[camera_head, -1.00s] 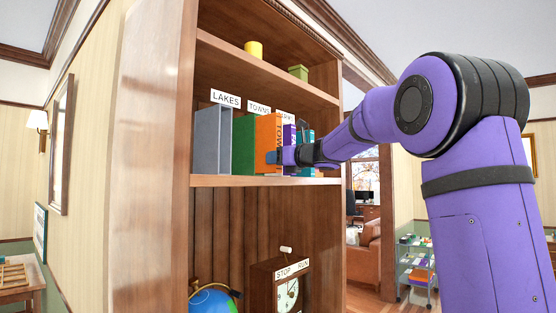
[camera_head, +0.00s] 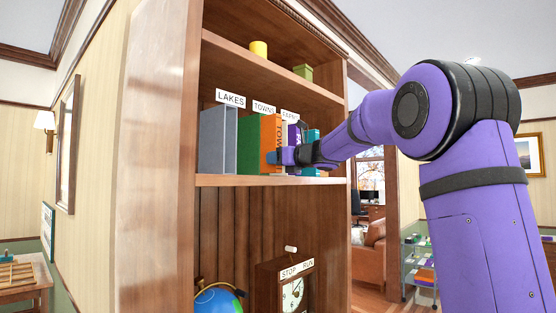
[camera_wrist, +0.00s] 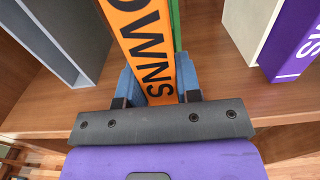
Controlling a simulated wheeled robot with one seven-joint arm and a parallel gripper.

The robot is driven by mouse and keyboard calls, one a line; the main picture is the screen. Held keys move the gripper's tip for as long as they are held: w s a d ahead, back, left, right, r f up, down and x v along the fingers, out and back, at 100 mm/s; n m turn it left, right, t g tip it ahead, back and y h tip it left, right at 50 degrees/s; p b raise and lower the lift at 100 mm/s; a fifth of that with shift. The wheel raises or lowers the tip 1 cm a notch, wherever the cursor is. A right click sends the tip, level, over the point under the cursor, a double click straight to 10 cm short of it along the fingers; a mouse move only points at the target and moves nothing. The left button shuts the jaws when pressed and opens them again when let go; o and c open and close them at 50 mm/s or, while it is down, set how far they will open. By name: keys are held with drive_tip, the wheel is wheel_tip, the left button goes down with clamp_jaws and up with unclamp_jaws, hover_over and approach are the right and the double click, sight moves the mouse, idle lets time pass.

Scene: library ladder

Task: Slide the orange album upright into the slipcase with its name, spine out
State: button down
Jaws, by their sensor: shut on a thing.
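The orange album (camera_head: 271,130) stands upright on the shelf at the green slipcase (camera_head: 249,143), under the TOWNS label (camera_head: 264,107). Its spine, lettered "...OWNS" in the wrist view (camera_wrist: 147,42), faces out toward my gripper. My gripper (camera_head: 278,157) is shut on the album's spine end, with a blue finger on each side in the wrist view (camera_wrist: 160,83). In the head view a strip of orange side shows in front of the green slipcase's edge. Green shows along the album's right side in the wrist view. The exact depth inside is hidden.
A grey slipcase (camera_head: 217,140) under the LAKES label (camera_head: 231,99) stands to the left. To the right are a pale slipcase (camera_wrist: 252,25) and a purple album (camera_wrist: 292,50). Bare shelf (camera_wrist: 215,98) lies between. A yellow cup (camera_head: 259,48) is on the shelf above.

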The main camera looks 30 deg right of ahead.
drive_tip(key=shift+x, duration=1.4)
drive_tip(key=c, duration=0.7)
unclamp_jaws()
drive_tip(key=shift+c, duration=0.2)
drive_tip(key=v, duration=1.1)
drive_tip(key=shift+a, duration=0.1)
